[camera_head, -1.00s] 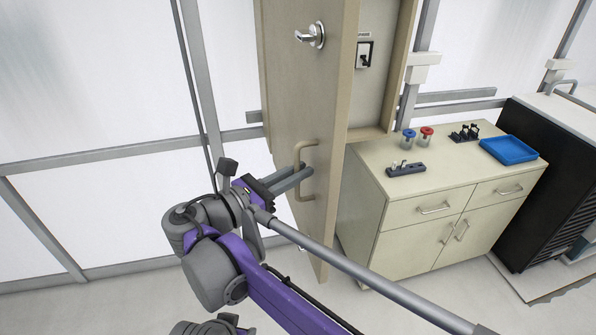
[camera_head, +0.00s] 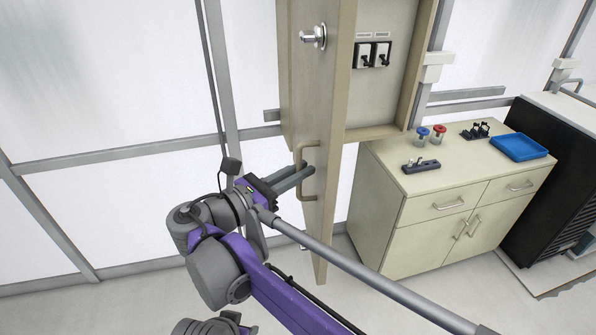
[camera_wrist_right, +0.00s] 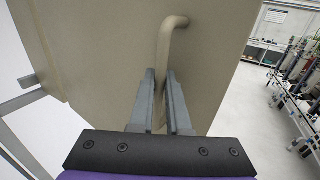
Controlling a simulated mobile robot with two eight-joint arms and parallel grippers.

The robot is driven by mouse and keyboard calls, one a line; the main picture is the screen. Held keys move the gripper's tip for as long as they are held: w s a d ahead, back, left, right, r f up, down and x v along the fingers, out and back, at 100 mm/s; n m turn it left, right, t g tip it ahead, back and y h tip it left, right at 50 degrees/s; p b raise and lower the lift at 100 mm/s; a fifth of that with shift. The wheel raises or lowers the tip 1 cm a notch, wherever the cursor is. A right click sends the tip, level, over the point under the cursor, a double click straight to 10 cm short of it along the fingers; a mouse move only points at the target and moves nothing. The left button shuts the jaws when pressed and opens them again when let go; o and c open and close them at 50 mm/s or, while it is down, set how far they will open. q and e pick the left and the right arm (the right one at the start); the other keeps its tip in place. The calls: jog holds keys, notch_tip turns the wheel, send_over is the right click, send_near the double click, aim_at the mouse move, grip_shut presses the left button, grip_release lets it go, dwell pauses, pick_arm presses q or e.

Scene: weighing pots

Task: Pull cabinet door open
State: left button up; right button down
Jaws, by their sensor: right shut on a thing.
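The beige cabinet door (camera_head: 318,118) stands swung out from the wall cabinet (camera_head: 393,105) in the head view, with its edge toward me. A silver latch knob (camera_head: 314,37) is near its top. A beige bar handle (camera_head: 303,150) is lower on its face. My right gripper (camera_head: 306,170) is shut on this handle, its two grey fingers on either side of the bar. In the right wrist view the door (camera_wrist_right: 110,50) fills much of the picture, and the handle (camera_wrist_right: 165,50) runs down between the gripper's fingers (camera_wrist_right: 162,92). My left gripper is not in view.
The floor left of the door is clear.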

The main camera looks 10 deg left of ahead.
jog(key=shift+r, duration=0.1)
jog(key=c, duration=1.3)
grip_release()
jog(key=shift+o, duration=0.7)
jog(key=shift+w, duration=0.15)
jog(key=shift+a, duration=0.1)
jog(key=b+v, duration=0.1)
jog(key=v, duration=0.9)
jog(key=shift+s, duration=0.35)
jog(key=shift+a, duration=0.15)
